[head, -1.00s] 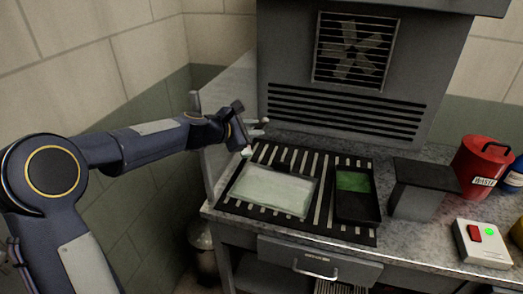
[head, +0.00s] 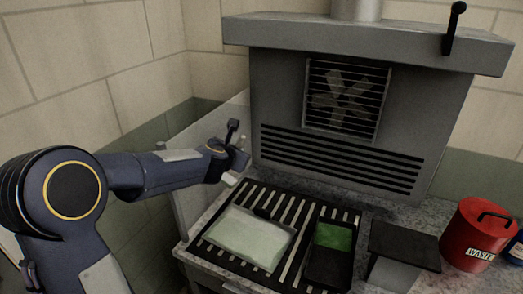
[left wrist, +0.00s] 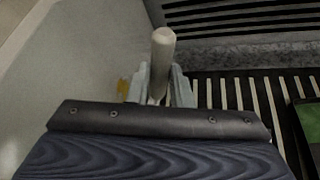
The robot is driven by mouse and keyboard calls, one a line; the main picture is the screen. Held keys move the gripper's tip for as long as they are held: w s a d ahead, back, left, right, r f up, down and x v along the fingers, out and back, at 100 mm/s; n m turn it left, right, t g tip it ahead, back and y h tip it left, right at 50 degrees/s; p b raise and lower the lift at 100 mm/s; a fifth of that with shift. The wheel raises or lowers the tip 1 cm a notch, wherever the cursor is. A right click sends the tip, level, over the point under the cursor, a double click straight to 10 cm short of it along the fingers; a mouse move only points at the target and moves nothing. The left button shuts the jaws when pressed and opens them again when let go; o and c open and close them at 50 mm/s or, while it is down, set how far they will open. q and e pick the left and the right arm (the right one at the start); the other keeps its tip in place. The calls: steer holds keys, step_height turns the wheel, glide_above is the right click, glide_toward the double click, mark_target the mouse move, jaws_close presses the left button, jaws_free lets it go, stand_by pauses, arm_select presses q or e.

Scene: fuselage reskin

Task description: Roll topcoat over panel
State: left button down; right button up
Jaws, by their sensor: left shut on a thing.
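A pale whitish-green panel (head: 249,238) lies flat on the slatted grate, with a small dark block at its back edge. A black tray (head: 327,270) with green paint (head: 333,236) in its back part sits right of it. My left gripper (head: 238,158) is above the bench's back left corner, behind and left of the panel and apart from it. In the left wrist view my left gripper (left wrist: 158,88) is shut on a pale rounded handle (left wrist: 163,52), apparently the roller's. The roller's head is not clear; a small pale piece shows below the gripper. My right gripper is out of view.
A vented grey booth with a fan grille (head: 345,100) stands behind the grate (head: 209,238). A grey box with a dark top (head: 404,244) stands right of the tray, and a red waste can (head: 477,235) further right. A pale side wall (head: 180,190) borders the left.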

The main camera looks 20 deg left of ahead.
arm_select(q)
steer(key=shift+n+y, duration=0.3)
steer(key=shift+n, duration=0.1)
steer(key=f+b, duration=0.4)
steer(key=shift+a+f+b, duration=0.25)
steer(key=shift+f+b, duration=0.05)
steer(key=shift+b, duration=0.05)
steer(key=shift+s, duration=0.1)
